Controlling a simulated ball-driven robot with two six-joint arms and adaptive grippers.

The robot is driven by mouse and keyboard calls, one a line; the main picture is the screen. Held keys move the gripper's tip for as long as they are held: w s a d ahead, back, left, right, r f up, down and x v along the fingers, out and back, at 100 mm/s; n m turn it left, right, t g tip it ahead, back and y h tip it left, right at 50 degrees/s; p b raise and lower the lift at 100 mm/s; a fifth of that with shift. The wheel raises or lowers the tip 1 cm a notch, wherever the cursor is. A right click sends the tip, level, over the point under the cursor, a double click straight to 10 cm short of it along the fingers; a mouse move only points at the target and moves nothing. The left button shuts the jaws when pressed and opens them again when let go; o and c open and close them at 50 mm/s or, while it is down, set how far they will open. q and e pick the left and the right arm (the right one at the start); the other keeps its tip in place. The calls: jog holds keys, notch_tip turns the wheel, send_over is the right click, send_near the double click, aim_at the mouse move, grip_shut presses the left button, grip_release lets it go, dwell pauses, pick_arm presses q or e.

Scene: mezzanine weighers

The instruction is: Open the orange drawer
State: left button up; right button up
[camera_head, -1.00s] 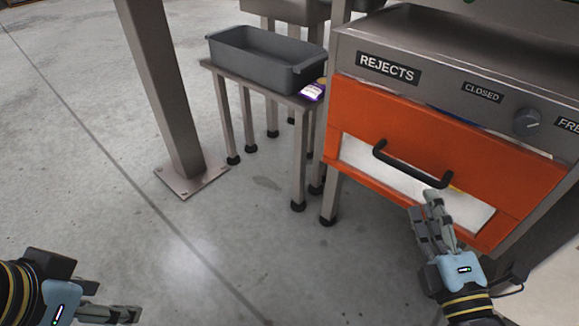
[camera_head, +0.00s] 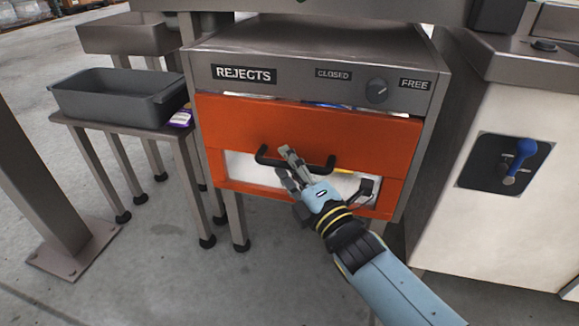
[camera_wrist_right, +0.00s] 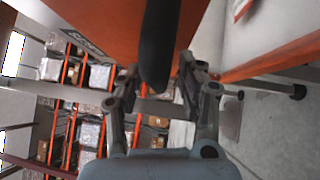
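The orange drawer (camera_head: 229,123) sits in a grey steel cabinet under a REJECTS label, its front apparently close to the cabinet face. A black bar handle (camera_head: 268,158) crosses its front, above a pale window. My right gripper (camera_head: 287,168) is at the handle's middle, fingers pointing up. In the right wrist view the dark handle (camera_wrist_right: 158,45) runs between the two spread fingers of the gripper (camera_wrist_right: 160,75), with narrow gaps showing beside it; firm contact cannot be made out. My left gripper is out of view.
A knob (camera_head: 376,91) sits between CLOSED and FREE labels; its setting is unclear. A grey bin (camera_head: 115,100) stands on a small table at left, beside a steel post (camera_head: 35,185). A pale cabinet with a blue lever (camera_head: 523,152) stands at right.

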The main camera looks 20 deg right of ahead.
grip_shut()
dwell(0.4)
